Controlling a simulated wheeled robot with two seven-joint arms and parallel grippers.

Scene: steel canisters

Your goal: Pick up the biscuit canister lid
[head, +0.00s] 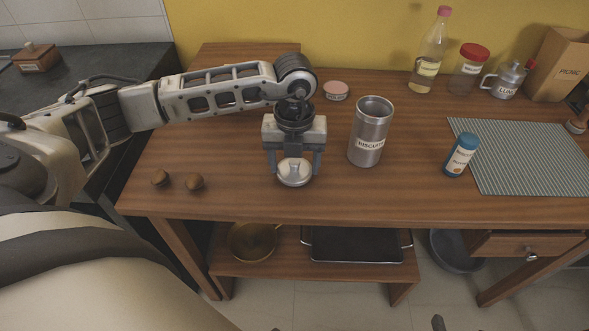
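The biscuit canister lid (294,175) is a round, shiny steel lid with a raised grip on top, low over or on the wooden table left of the canister. The steel canister (369,132) labelled "BISCUITS" stands upright with its top uncovered. My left gripper (294,170) points down over the lid, its two fingers spread apart, one on each side of it. The fingers look open, and I cannot tell whether they touch the lid's rim.
A blue-capped bottle (461,156) stands by a striped mat (530,160) at right. A bottle (428,60) and jar (467,70) stand behind.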

